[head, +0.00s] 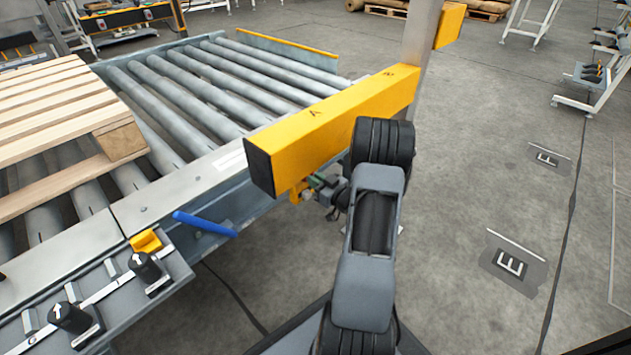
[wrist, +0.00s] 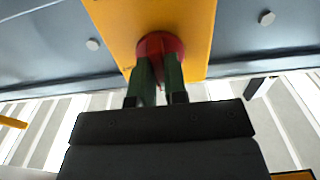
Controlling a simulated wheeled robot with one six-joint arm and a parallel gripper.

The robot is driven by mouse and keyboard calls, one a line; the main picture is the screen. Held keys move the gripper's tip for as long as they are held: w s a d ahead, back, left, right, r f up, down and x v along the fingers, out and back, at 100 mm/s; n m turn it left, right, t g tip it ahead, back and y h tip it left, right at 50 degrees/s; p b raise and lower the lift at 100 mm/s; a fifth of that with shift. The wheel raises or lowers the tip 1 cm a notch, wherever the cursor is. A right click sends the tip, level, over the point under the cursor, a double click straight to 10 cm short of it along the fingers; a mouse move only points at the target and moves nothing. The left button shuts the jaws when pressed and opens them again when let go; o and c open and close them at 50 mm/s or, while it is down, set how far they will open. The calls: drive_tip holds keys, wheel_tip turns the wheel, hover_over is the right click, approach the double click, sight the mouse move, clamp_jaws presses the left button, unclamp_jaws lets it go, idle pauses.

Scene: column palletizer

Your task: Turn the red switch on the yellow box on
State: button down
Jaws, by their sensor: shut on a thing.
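The red switch (wrist: 160,46) is a round red knob on the yellow box (wrist: 200,25), seen at the top of the wrist view. My gripper (wrist: 160,66) is in front of it, its two green fingers closed on the knob's raised part, which they partly hide. In the head view my gripper (head: 314,183) is below the long yellow beam, beside a small yellow piece (head: 297,193) that looks like the box. The red switch is hidden there, and its turned position cannot be read.
A long yellow beam (head: 340,115) marked A hangs just above my gripper. A roller conveyor (head: 215,85) with a wooden pallet (head: 55,110) is at left. A blue handle (head: 205,224) and black knobs (head: 146,266) are on its near side.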

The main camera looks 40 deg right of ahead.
idle(0.3)
drive_tip(key=c, duration=1.1)
unclamp_jaws()
drive_tip(key=shift+c, duration=0.2)
drive_tip(key=s+d+p, duration=0.2)
drive_tip(key=s+p, duration=0.2)
drive_tip(key=s, duration=0.9)
drive_tip(key=shift+s+d, duration=0.2)
drive_tip(key=shift+s, duration=0.1)
